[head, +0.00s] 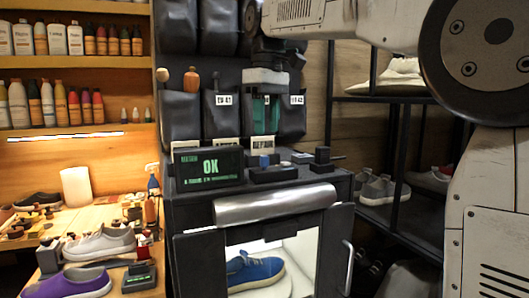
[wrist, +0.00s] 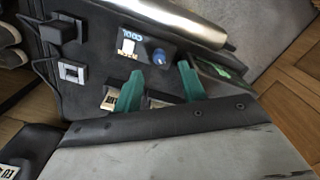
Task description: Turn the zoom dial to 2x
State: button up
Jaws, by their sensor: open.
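My gripper (head: 265,128) points down above the top of the dark cabinet (head: 190,212), in front of the hanging pouches. In the wrist view my gripper (wrist: 158,68) has its two green fingers apart, with nothing between them. A round blue knob (wrist: 158,56) on the cabinet top lies just beyond the fingertips, roughly in line with the gap. It may be the zoom dial; no zoom marking is readable. Beside it is a small panel (wrist: 128,48) with a pale switch and a label like "COOL". The cabinet's screen (head: 210,168) reads "OK".
A blue sneaker (head: 254,271) sits inside the lit cabinet between open doors. A metal roller-like cover (head: 275,204) runs along the cabinet's front edge. Black control blocks (head: 274,174) stand on top. A workbench with shoes is at left; a shoe rack (head: 385,100) is at right.

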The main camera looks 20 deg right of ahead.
aim_at(265, 156)
jog(key=shift+w+a+r, duration=0.1)
jog(key=shift+w, duration=0.3)
jog(key=shift+f, duration=0.2)
notch_tip(265, 156, down, 7)
jog(key=shift+f, duration=0.1)
grip_shut()
